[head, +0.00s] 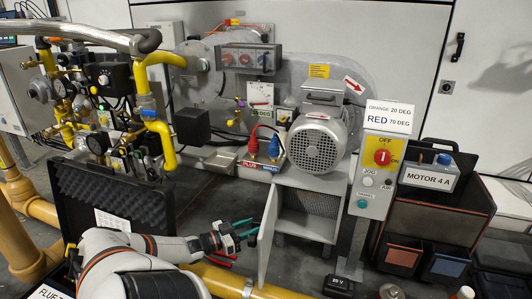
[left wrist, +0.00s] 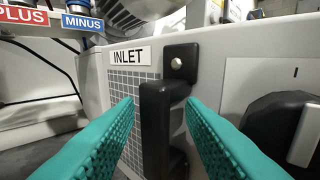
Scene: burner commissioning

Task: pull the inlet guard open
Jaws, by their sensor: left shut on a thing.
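The inlet guard (head: 268,235) is a grey panel below the motor. In the head view it stands swung out from the housing, nearly edge-on, with a dark mesh opening (head: 308,203) to its right. In the left wrist view its face carries an INLET label (left wrist: 129,57), a mesh (left wrist: 122,90) and a black upright handle (left wrist: 160,125). My left gripper (head: 243,230) reaches it from the left. Its teal fingers (left wrist: 162,125) stand on either side of the handle, shut on it. The handle is hidden in the head view. My right gripper is not in view.
A black knob (left wrist: 285,135) with a white pointer sits right of the handle. Red and blue plugs (head: 262,146) are above the guard. The switch panel (head: 378,175) stands to the right. A yellow pipe (head: 225,280) runs along the floor below my arm. An open black case (head: 110,200) lies left.

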